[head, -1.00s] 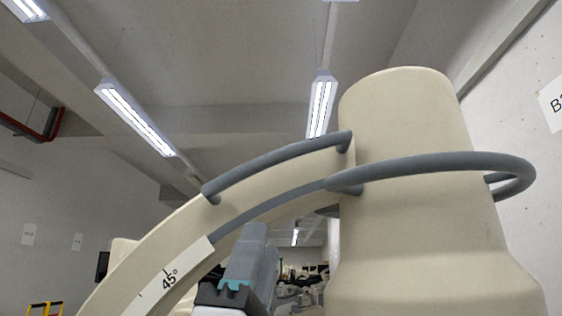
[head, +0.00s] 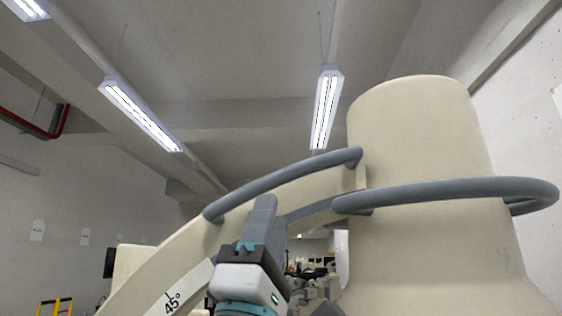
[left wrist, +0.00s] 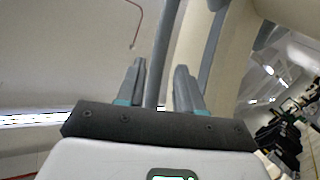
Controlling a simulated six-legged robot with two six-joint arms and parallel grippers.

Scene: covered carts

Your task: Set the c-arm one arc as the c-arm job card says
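The c-arm one arc (head: 190,252) is a cream curved beam that rises from lower left to a large cream housing (head: 425,140). A white scale label (head: 185,285) on it reads 45°. A grey handle bar (head: 280,180) runs along the arc's upper side. My left gripper (head: 264,205) is just below that bar in the head view. In the left wrist view its fingers (left wrist: 160,85) are apart, with a grey bar (left wrist: 168,45) running between them and narrow gaps at both sides. My right gripper is not in view. No job card shows.
A thick grey curved rail (head: 450,190) rings the front of the housing. Cluttered equipment (head: 312,272) stands low in the distance behind my gripper. A yellow frame (head: 55,306) is at far lower left. Overhead are ceiling lights (head: 140,115).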

